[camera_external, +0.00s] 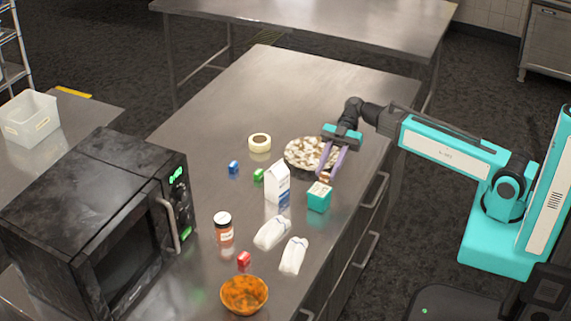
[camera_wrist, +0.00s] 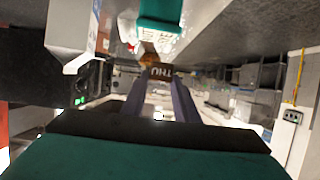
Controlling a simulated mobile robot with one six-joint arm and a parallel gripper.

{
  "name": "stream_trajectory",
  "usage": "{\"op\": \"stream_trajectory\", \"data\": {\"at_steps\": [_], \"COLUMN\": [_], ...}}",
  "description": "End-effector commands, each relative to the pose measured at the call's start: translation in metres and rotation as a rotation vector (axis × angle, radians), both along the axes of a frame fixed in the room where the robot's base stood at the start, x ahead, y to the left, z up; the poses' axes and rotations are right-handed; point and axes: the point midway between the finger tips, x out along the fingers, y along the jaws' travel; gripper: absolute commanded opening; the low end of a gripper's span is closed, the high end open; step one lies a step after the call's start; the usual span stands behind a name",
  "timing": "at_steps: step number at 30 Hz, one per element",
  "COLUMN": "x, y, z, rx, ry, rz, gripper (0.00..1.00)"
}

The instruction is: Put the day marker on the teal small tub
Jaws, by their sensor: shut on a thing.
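In the external view the marker (camera_external: 326,177) shows as a brown-orange patch at the tips of my gripper (camera_external: 328,171). The teal small tub (camera_external: 319,200) has a pale top and stands on the steel counter, just in front of the marker. In the wrist view the tub (camera_wrist: 160,28) is at the top centre, close to the marker. The exact gap between marker and tub cannot be told.
A white carton (camera_external: 277,184) stands left of the tub, and a bowl of pale pieces (camera_external: 305,155) lies behind it. The far counter is clear.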

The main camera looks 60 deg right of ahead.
Motion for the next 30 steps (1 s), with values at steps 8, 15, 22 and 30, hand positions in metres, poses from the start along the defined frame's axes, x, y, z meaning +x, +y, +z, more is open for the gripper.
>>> {"op": "stream_trajectory", "data": {"at_steps": [8, 15, 22, 30], "x": [0.016, 0.015, 0.015, 0.015], "y": [0.004, 0.004, 0.004, 0.003], "z": [-0.001, -0.002, -0.006, -0.026], "rx": [0.000, 0.000, 0.000, 0.000], "ry": [0.000, 0.000, 0.002, 0.002], "rz": [0.000, 0.000, -0.001, 0.000], "gripper": [0.06, 0.06, 0.06, 0.06]}}
